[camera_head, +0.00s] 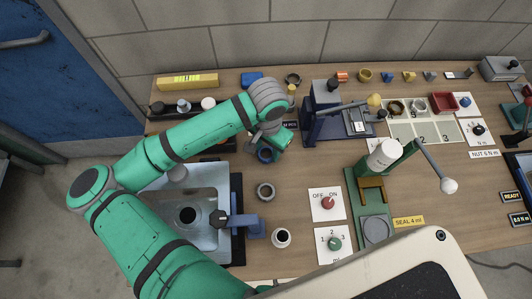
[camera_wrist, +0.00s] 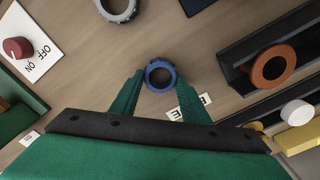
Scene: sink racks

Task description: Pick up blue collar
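The blue collar (camera_wrist: 160,75) is a small dark-blue ring with an open centre. In the wrist view it lies between the tips of my gripper (camera_wrist: 160,80), whose two green fingers are spread on its left and right sides. The gripper looks open, with the collar near the fingertips; I cannot tell for sure whether either finger touches it. In the head view the collar (camera_head: 265,155) shows on the wooden bench just below my gripper (camera_head: 277,143), partly hidden by it.
A grey ring (camera_head: 265,192) lies on the bench nearby. The sink (camera_head: 205,188) is to the left, and a blue press (camera_head: 312,112) stands to the right. In the wrist view a dark rack (camera_wrist: 262,50) holds an orange ring (camera_wrist: 274,54). An ON/OFF switch plate (camera_head: 327,205) lies lower right.

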